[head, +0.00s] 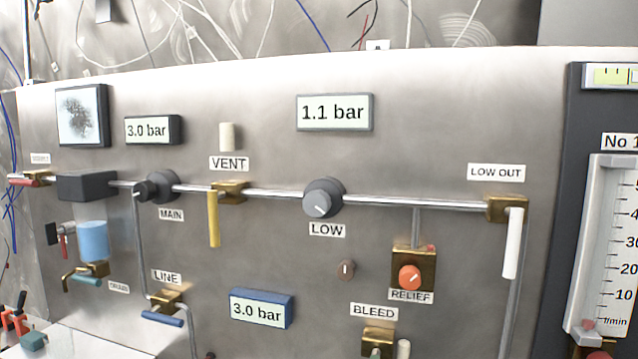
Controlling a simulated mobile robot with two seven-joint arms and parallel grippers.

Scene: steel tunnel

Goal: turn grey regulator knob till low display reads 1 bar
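The grey regulator knob (318,205) sits on the dark regulator body on the steel panel, above the label LOW (327,230). A pale pointer mark shows on the lower part of its face. The low display (335,113) above it reads 1.1 bar. Nothing touches the knob. Neither of my grippers is in the head view.
The panel (420,130) also carries the MAIN regulator (155,187), yellow VENT handle (214,218), orange RELIEF knob (410,277) and white LOW OUT handle (513,243). Two other displays (153,130) (261,310) read 3.0 bar. A flow meter (612,240) stands right.

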